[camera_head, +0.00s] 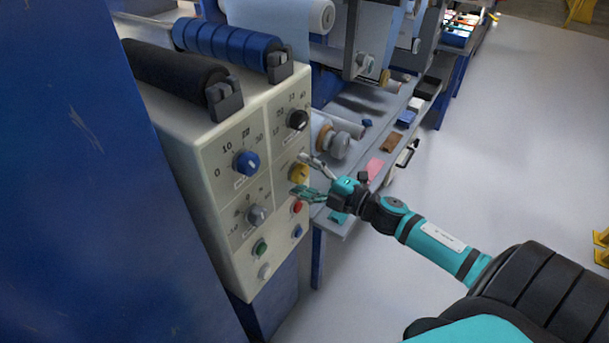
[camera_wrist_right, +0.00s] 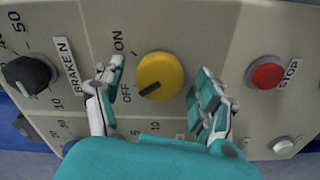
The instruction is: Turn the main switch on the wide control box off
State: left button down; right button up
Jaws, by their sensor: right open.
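The wide control box (camera_head: 190,160) is cream-coloured and stands at the left in the head view. Its main switch (camera_head: 298,173) is a round yellow knob on the front panel. In the right wrist view the yellow knob (camera_wrist_right: 166,70) has a black pointer mark at its lower left, directed toward the OFF label; the ON label is above that. My right gripper (camera_head: 306,176) is open at the panel. In the wrist view its fingers (camera_wrist_right: 158,76) are on either side of the knob, with gaps on both sides. My left gripper is not in view.
A red stop button (camera_wrist_right: 267,72) sits right of the knob in the wrist view, and a black dial (camera_wrist_right: 28,74) sits left. A blue dial (camera_head: 246,163) is also on the panel. A grey workbench (camera_head: 350,125) stands behind the box; the floor at right is open.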

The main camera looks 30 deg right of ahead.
jog(key=v, duration=1.2)
dwell(0.4)
jog(key=s+d+f+m+g+h, duration=0.2)
jog(key=f+m+h, duration=0.15)
jog(key=f, duration=0.65)
jog(key=s+d+f+m+g+h, duration=0.1)
jog(key=s+d+f+m+h, duration=0.2)
jog(key=f, duration=0.7)
jog(key=s+d+f+m+g+h, duration=0.15)
jog(key=f+m, duration=0.35)
jog(key=f, duration=0.5)
jog(key=s+a+f+m+g, duration=0.2)
jog(key=s+a+f+g, duration=0.1)
jog(key=s+f, duration=0.3)
jog(key=s+a+f+m+g, duration=0.15)
jog(key=s+a+f, duration=0.3)
jog(key=f, duration=0.45)
jog(key=s+a+f+m+g, duration=0.1)
jog(key=s+a+f+g, duration=0.2)
jog(key=s+a+f, duration=0.2)
jog(key=s+a+f+m+g+y, duration=0.1)
jog(key=s+a+f+g, duration=0.2)
jog(key=s+a, duration=0.4)
jog(key=s+f, duration=0.1)
jog(key=s, duration=0.3)
jog(key=shift+a+f+g, duration=0.25)
jog(key=shift+f+g, duration=0.05)
jog(key=shift+f, duration=0.1)
jog(key=shift+s, duration=0.1)
